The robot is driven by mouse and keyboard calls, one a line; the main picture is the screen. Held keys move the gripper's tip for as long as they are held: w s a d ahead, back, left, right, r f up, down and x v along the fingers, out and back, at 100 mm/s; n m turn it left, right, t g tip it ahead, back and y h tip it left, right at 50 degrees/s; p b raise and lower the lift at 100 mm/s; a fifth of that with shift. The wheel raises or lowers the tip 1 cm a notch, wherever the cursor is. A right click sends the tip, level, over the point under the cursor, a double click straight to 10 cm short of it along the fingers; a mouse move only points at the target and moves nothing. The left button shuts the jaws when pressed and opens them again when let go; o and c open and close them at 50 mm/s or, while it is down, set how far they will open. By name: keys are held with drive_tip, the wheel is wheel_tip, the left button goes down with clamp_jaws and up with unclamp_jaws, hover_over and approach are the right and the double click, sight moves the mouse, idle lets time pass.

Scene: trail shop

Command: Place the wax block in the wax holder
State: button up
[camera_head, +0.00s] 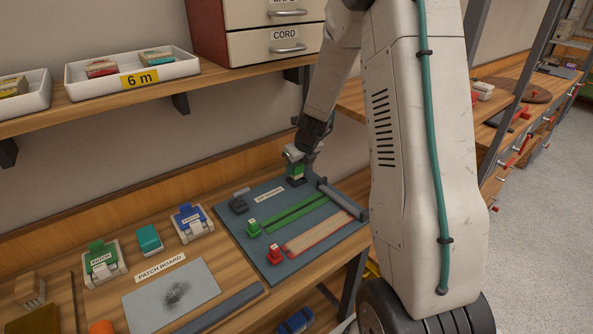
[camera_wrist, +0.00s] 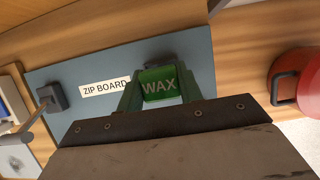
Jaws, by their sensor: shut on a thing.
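The wax block (camera_wrist: 160,85) is green with the letters WAX on it and sits between my gripper's fingers (camera_wrist: 158,90) in the wrist view. My gripper (camera_head: 297,163) is shut on it, pointing down at the back of the blue-grey zip board (camera_head: 285,270). In the head view the green block (camera_head: 296,171) shows just below the fingers. A small dark base (camera_head: 297,182), perhaps the wax holder, shows directly under it. I cannot tell whether the block is seated in it or only above it. Part of a dark shape (camera_wrist: 160,67) shows behind the block in the wrist view.
The patch board (camera_head: 150,303) is left. A shelf (camera_head: 215,82) overhangs behind. A red object (camera_wrist: 309,84) stands right.

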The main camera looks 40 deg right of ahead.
drive_tip(key=shift+f, duration=0.8)
drive_tip(key=shift+f, duration=0.15)
drive_tip(key=o, duration=1)
drive_tip(key=shift+o, duration=0.2)
